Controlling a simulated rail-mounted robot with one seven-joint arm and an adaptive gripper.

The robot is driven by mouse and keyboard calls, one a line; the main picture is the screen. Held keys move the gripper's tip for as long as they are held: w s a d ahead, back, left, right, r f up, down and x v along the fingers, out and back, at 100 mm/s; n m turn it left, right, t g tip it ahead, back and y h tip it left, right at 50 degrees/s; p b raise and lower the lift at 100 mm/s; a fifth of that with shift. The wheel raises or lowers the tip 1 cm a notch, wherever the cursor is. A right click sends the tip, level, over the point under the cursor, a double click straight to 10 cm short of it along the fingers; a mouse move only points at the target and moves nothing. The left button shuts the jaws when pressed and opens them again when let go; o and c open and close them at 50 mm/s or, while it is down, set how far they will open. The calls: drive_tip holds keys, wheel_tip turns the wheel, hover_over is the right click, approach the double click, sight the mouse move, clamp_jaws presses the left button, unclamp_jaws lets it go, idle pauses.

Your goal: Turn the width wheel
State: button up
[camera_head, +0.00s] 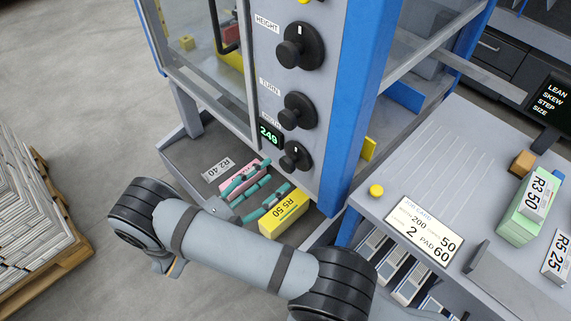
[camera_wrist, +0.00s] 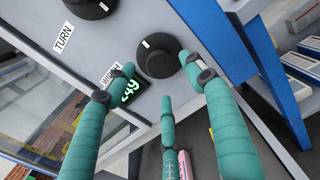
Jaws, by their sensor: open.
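The width wheel (camera_head: 295,157) is a black round knob with a white mark, the lowest of three on the grey machine panel. In the wrist view the wheel (camera_wrist: 160,57) is at the upper middle, beyond the fingertips. Its label is partly covered. The green display (camera_head: 269,135) beside it reads 249. My gripper (camera_head: 272,177) has teal fingers and is open just below and left of the wheel in the head view. In the wrist view my gripper (camera_wrist: 157,66) has its fingers spread toward the wheel, with nothing held. Whether a fingertip touches the wheel is unclear.
The turn wheel (camera_head: 297,111) and height wheel (camera_head: 300,46) are above on the panel. A blue post (camera_head: 353,110) stands to the right. A tray (camera_head: 185,155) below holds a yellow R5 50 block (camera_head: 284,213) and an R2 40 label (camera_head: 218,170). A job card (camera_head: 424,230) lies right.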

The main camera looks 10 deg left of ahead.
sight(284, 167)
drive_tip(key=x, duration=0.6)
drive_tip(key=shift+w+d+p, duration=0.2)
drive_tip(key=shift+p, duration=0.2)
drive_tip(key=shift+c, duration=1.1)
drive_tip(key=c, duration=0.9)
